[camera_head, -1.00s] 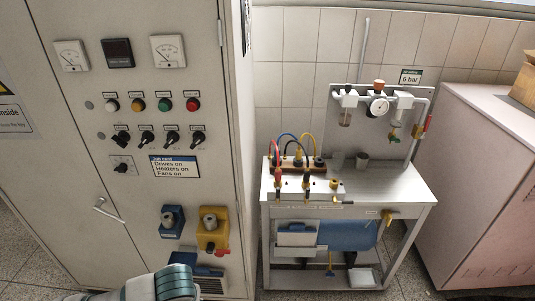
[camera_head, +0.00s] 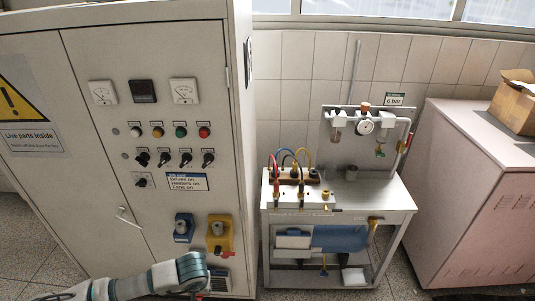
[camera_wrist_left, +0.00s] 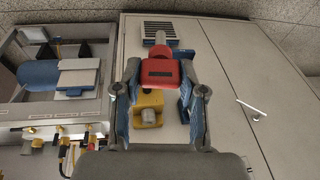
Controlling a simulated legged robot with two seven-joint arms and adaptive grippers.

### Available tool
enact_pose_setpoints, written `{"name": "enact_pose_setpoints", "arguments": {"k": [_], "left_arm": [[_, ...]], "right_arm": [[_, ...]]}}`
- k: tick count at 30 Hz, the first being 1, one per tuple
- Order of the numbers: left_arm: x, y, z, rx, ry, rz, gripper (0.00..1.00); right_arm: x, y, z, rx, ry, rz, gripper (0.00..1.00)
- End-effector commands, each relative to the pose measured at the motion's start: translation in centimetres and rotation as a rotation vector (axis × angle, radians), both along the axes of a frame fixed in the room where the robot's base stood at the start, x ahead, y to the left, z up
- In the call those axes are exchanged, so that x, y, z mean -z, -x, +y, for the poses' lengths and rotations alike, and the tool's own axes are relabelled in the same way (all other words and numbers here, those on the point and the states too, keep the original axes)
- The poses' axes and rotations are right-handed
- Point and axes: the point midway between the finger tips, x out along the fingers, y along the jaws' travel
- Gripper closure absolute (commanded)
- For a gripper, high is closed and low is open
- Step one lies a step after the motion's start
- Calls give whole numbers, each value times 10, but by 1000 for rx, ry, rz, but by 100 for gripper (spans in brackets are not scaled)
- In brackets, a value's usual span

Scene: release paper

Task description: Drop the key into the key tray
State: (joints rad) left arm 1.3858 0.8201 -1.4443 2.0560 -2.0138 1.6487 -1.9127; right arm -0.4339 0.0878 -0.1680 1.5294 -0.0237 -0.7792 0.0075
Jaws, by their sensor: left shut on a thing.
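The key has a red head (camera_wrist_left: 160,71) and a grey metal end pointing up in the left wrist view. My left gripper (camera_wrist_left: 161,78) is shut on the red head between its two blue-lined fingers. The blue key tray (camera_wrist_left: 152,42) is partly hidden behind the key's end, beside the dark vent on the cabinet front. The key and tray are apart or overlapping only in sight; I cannot tell the gap. In the head view my left arm largely covers the tray area. My right gripper is not in view.
The grey cabinet (camera_head: 90,160) carries a yellow lock housing (camera_head: 220,237) and a blue one (camera_head: 184,227) above the tray area. A door handle (camera_head: 124,216) sticks out to the left. A metal bench (camera_head: 380,196) stands to the right.

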Motion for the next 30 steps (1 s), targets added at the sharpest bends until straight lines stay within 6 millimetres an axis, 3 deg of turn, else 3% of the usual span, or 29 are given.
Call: {"name": "enact_pose_setpoints", "arguments": {"k": [3, 7, 21, 23, 30], "left_arm": [[-3, 1, 0, 1, 0, 3, 100], [-2, 1, 0, 2, -1, 5, 100], [1, 1, 1, 2, -2, 5, 100], [12, 3, 1, 0, -1, 9, 100], [105, 25, 1, -4, -1, 16, 100]], "right_arm": [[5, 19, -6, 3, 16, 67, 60], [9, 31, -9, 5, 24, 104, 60], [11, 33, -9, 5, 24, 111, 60], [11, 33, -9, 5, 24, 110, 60], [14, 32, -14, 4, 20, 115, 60]]}}
